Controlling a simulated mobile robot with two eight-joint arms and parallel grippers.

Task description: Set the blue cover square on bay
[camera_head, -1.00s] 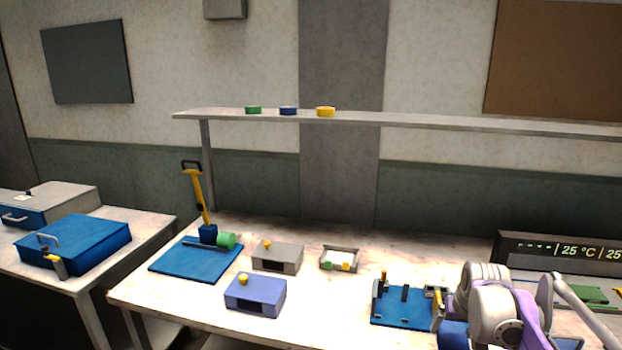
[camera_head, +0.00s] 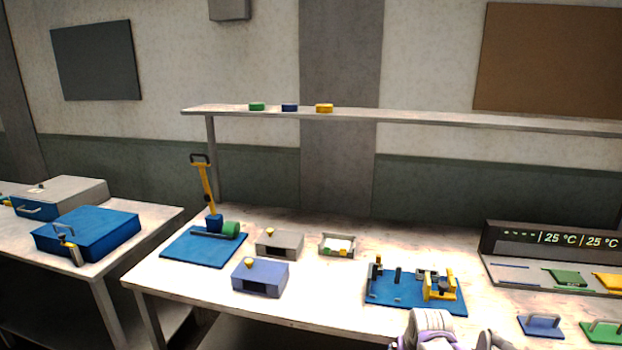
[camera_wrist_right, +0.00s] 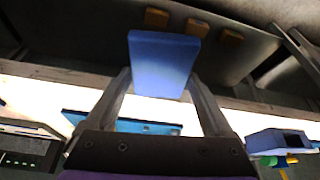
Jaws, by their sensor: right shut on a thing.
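The blue cover (camera_head: 541,327), a flat plate with a grey handle, appears to lie on the table at the lower right. The bay unit (camera_head: 560,289) is behind it, below a display; its left bay (camera_head: 510,268) shows blue edge lines, and the others carry green and yellow plates. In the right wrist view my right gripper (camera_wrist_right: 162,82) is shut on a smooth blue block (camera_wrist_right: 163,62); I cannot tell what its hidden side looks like. In the head view only the arm near that gripper shows at the bottom edge. My left gripper is not in view.
A blue fixture (camera_head: 385,291) with yellow posts stands left of the bay unit. A green cover (camera_head: 605,333) lies right of the blue one. A violet-blue box (camera_head: 252,278), a grey box (camera_head: 288,245) and a lever press (camera_head: 208,195) stand farther left.

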